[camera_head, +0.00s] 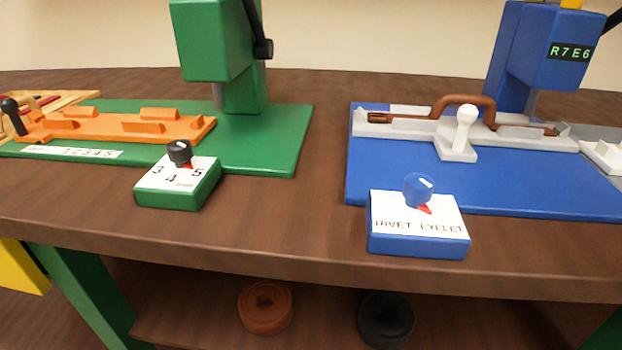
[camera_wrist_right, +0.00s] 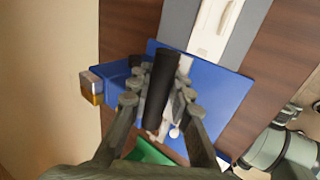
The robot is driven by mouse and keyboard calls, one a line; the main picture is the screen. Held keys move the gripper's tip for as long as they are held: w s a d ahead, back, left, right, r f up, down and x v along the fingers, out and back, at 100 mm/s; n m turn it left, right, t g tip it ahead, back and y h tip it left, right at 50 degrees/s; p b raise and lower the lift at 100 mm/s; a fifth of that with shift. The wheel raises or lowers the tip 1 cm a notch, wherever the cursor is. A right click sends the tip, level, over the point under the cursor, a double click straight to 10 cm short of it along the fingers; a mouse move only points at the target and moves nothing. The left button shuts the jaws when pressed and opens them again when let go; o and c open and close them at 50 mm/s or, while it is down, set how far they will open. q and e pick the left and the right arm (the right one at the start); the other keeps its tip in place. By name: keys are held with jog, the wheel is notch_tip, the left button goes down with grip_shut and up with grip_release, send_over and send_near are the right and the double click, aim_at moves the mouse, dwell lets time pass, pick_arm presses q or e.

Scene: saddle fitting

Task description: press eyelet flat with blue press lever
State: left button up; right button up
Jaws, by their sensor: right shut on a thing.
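The blue press (camera_head: 545,48) stands at the back right, its display reading R7E6. Its dark lever (camera_head: 614,20) shows at the upper right edge of the head view. In the right wrist view my right gripper (camera_wrist_right: 161,92) is shut on the lever's black grip (camera_wrist_right: 163,72). The brown strap (camera_head: 462,99) lies in the grey fixture (camera_head: 400,129) on the blue base, arching up at its middle. I cannot make out the eyelet. The blue selector's knob (camera_head: 419,188) has its red pointer towards EYELET. Part of my other arm shows in the wrist view; its gripper is unclear.
A white-knobbed clamp (camera_head: 464,130) stands at the fixture's front. The green press (camera_head: 213,45), orange fixture (camera_head: 125,125) and green selector box (camera_head: 178,182) are at left. Brown table (camera_head: 322,205) is clear between the bases. Two rolls (camera_head: 265,305) (camera_head: 386,318) lie below.

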jog(key=shift+w+r+p, duration=0.3)
jog(key=shift+r+p, duration=0.05)
jog(key=shift+p, duration=0.1)
jog(key=shift+w+r+p, duration=0.35)
jog(key=shift+w+p, duration=0.2)
jog(key=shift+w+r+p, duration=0.6)
jog(key=shift+r+p, duration=0.15)
jog(key=shift+p, duration=0.2)
jog(key=shift+o, duration=0.7)
jog(key=shift+w+d+r, duration=0.1)
jog(key=shift+o, duration=0.4)
jog(key=shift+r, duration=0.15)
jog(key=o, duration=0.7)
jog(key=shift+w, duration=0.15)
jog(key=shift+f, duration=0.25)
